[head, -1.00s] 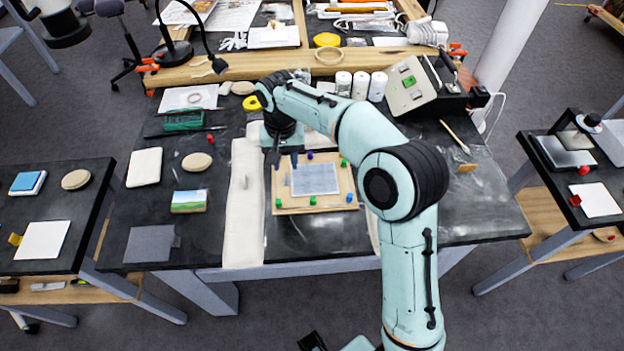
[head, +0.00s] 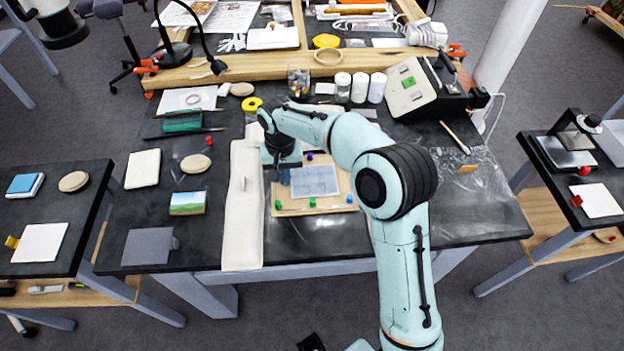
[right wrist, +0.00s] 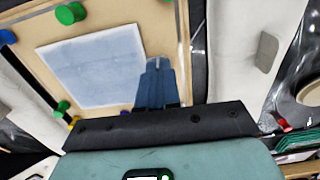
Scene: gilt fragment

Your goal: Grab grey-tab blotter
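The grey-tab blotter (head: 148,247) is a flat grey square with a small grey tab at its right edge. It lies at the front left of the dark table, touched by nothing. My right gripper (head: 277,174) is up and to the right of it, over the left part of a wooden board. In the right wrist view my right gripper (right wrist: 158,65) shows its fingers together with nothing seen between them, above the board. My left gripper does not show.
The wooden board (head: 330,208) holds a pale sheet (head: 314,181) and several coloured pins. A long cream pad (head: 243,220) lies between board and blotter. A small landscape picture (head: 188,202) lies behind the blotter. A white-sheet blotter with a yellow tab (head: 40,243) is on the left side table.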

